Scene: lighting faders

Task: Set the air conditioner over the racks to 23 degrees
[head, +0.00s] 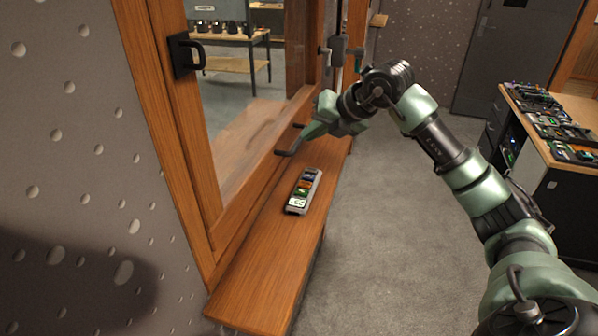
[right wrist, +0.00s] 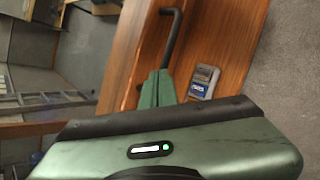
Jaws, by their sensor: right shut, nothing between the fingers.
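A small grey remote-like device (head: 302,192) with a pale screen and coloured buttons lies on the wooden sill (head: 262,285). In the right wrist view the device (right wrist: 204,82) lies to the right of my fingers, apart from them. My right gripper (head: 308,137) is shut and empty, above the sill and beyond the device, close to a black handle (head: 290,148); I cannot tell whether they touch. My shut green fingers also show in the right wrist view (right wrist: 158,88). My left gripper is out of view. The air conditioner and racks are not recognisable in these views.
A wood-framed window (head: 185,165) with another black handle (head: 186,56) rises left of the sill. A bench with several control panels (head: 560,130) stands at the right. The grey floor (head: 385,240) between is clear. A perforated wall (head: 65,130) is at the left.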

